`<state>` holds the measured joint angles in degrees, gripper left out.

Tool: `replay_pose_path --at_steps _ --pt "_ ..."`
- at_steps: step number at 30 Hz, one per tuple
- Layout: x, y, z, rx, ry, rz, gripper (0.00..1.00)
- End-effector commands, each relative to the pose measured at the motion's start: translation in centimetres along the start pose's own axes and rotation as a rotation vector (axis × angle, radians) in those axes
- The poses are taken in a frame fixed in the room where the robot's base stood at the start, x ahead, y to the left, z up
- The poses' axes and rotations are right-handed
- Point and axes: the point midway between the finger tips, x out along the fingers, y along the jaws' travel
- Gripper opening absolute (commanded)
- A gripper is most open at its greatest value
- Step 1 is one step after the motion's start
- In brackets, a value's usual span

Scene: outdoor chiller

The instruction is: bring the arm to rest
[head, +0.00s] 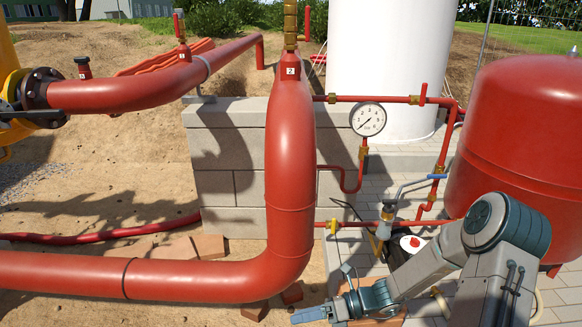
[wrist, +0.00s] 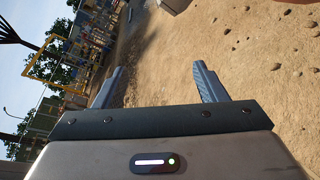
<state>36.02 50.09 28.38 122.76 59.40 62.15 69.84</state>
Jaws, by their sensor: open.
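My gripper (head: 318,313) is low at the bottom of the head view, with my grey arm reaching to it from the right. In the wrist view my gripper (wrist: 158,88) shows two blue-grey fingers spread apart with nothing between them. The gripper is in front of the large red pipe (head: 170,278), near its lower bend. I cannot tell the gap between them.
A red tank (head: 520,135) stands at the right, close behind my arm. A pressure gauge (head: 368,119) and thin red pipes are behind the gripper. A block wall (head: 225,150) and a white tank (head: 390,60) stand further back. Open sandy ground (head: 60,215) lies to the left.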

Motion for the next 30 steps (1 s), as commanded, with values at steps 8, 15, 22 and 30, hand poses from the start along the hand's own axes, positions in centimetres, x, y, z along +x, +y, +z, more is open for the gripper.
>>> replay_pose_path --at_steps 8,15,22,30 --pt "-2.5 7.8 0.9 -0.477 0.39 -0.06 0.65" --pt "-5.7 13.8 2.1 -0.876 0.708 -0.052 0.65" --pt "-9.2 19.7 3.9 -1.241 1.003 -0.003 0.65" --pt "-13.5 26.8 6.4 -1.64 1.341 0.095 0.65"
